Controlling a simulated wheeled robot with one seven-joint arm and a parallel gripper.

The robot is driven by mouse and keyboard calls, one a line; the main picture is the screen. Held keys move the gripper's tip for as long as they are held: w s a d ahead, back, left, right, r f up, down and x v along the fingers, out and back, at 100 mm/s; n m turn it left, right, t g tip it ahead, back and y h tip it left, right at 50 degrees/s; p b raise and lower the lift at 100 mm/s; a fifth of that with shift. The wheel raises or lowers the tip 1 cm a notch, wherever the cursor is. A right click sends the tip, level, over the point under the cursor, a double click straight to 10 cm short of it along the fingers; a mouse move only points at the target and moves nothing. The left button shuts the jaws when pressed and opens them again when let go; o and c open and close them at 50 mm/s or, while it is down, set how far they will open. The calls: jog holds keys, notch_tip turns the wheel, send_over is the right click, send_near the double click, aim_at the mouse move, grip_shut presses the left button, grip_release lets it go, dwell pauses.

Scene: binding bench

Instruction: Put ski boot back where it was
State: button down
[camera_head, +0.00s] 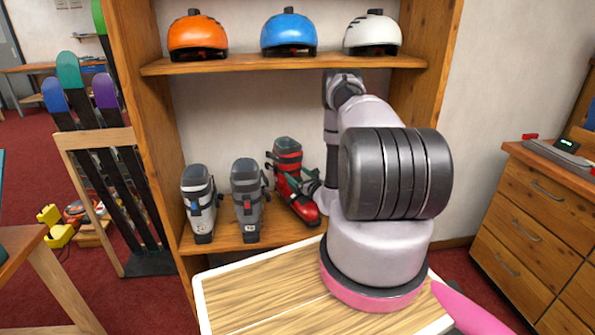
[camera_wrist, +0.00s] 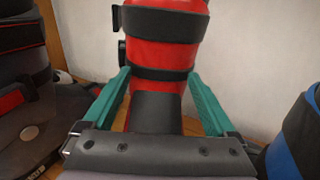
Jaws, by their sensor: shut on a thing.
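The red ski boot (camera_head: 291,172) with black straps is over the lower shelf of the wooden rack, to the right of a grey boot. It leans slightly, its toe toward the front right. I cannot tell whether its sole touches the shelf. My gripper (camera_head: 308,181) reaches in from the right and is shut on the boot. In the wrist view the teal fingers of my gripper (camera_wrist: 165,88) stand on both sides of the red boot (camera_wrist: 168,58). My arm hides the right part of the shelf.
A white-grey boot (camera_head: 199,203) and the grey boot (camera_head: 247,200) stand left on the lower shelf (camera_head: 225,242). A blue boot (camera_wrist: 297,135) is close on the right in the wrist view. Orange, blue and white helmets line the upper shelf (camera_head: 230,65).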

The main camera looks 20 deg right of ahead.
jog(key=shift+f, duration=1.2)
